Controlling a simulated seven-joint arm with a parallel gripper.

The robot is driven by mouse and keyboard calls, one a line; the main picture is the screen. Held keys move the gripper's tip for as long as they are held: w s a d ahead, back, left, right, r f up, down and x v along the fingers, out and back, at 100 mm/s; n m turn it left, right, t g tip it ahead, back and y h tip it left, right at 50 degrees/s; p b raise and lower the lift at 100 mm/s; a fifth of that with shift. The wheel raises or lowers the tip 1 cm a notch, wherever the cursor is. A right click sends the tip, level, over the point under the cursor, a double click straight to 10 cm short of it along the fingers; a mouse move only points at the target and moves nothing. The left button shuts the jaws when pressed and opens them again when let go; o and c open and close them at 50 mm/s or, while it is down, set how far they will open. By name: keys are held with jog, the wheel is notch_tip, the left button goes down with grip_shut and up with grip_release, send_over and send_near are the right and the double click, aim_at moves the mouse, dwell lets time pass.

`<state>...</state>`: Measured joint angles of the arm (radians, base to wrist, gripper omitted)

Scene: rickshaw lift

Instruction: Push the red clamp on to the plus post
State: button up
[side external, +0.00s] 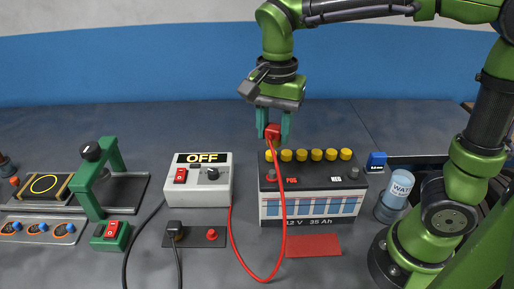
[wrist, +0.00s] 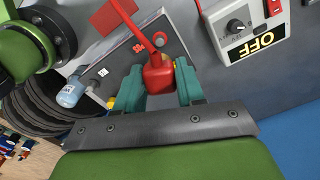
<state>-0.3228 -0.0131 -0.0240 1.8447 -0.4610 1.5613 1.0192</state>
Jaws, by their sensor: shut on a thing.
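My gripper (side external: 273,133) is shut on the red clamp (side external: 272,130) and holds it in the air above the battery's left part. In the wrist view the clamp (wrist: 158,76) sits between the two green fingers of my gripper (wrist: 160,88). The battery (side external: 312,209) has a row of yellow caps. Its plus post (side external: 270,176), with red at its base, is at the front left of the top, by the POS label. The post (wrist: 159,40) also shows in the wrist view, beyond the clamp and apart from it. The minus post (side external: 353,172) is at the right, by NEG.
A red cable (side external: 284,220) hangs from the clamp, crosses the battery's front and loops to the grey switch box (side external: 197,180), which reads OFF. A water bottle (side external: 396,190) and a blue item (side external: 376,160) stand right of the battery. A red mat (side external: 314,246) lies in front.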

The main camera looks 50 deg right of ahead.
send_over(272, 171)
jog(key=shift+s+f, duration=0.1)
jog(key=shift+f, duration=2.75)
jog(key=shift+f, duration=1.55)
dwell(0.8)
jog(key=shift+r, duration=0.1)
jog(key=shift+r, duration=1.15)
jog(key=shift+r, duration=0.15)
jog(key=shift+f, duration=0.25)
dwell(1.1)
